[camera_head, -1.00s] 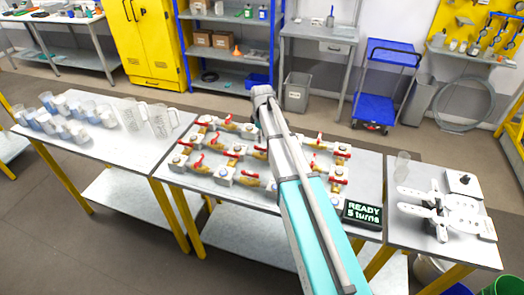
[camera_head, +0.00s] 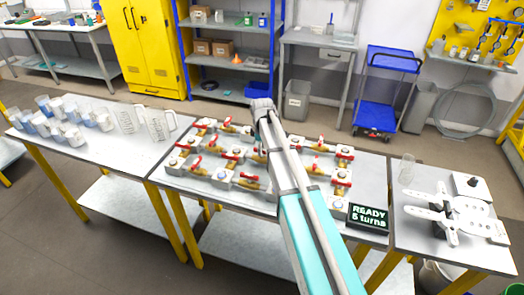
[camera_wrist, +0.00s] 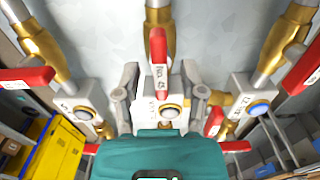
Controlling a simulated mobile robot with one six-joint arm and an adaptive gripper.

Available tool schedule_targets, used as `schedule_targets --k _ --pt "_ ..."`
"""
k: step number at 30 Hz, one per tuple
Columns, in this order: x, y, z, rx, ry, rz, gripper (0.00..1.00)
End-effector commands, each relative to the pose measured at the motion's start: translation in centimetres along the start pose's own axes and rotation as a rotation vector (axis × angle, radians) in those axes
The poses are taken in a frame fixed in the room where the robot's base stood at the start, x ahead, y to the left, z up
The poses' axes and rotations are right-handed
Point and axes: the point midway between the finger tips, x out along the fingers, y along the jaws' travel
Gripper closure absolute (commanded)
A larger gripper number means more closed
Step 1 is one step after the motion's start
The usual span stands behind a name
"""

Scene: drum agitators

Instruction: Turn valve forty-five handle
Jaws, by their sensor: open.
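A red valve handle (camera_wrist: 158,62) with a white label that seems to read "No. 45" stands in the middle of the wrist view. It lies along a brass valve body (camera_wrist: 158,15), above a pale block with a round silver button (camera_wrist: 170,111). My gripper (camera_wrist: 161,78) is open, with one grey finger on each side of the handle and block. I cannot tell whether either finger touches them. In the head view my arm covers the gripper and this valve. Other red-handled valves (camera_head: 250,177) stand in rows on the middle table (camera_head: 215,205).
Neighbouring red handles (camera_wrist: 25,78) and (camera_wrist: 302,68) flank the gripper closely. A display (camera_head: 368,216) reading "READY" and a turn count stands at the table's right front. Cups and jugs (camera_head: 160,125) fill the left table. White fixtures (camera_head: 450,215) are on the right table.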

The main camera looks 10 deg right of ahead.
Motion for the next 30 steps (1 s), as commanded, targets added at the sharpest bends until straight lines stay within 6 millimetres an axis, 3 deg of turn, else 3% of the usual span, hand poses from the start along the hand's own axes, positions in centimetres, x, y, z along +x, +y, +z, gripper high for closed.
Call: schedule_targets --k 8,16,30 --pt "-0.01 0.00 0.00 0.000 0.000 0.000 0.49" --pt "0.00 0.00 0.00 0.000 0.000 0.000 0.99" --pt "0.00 0.02 0.00 0.025 0.000 0.000 1.00"
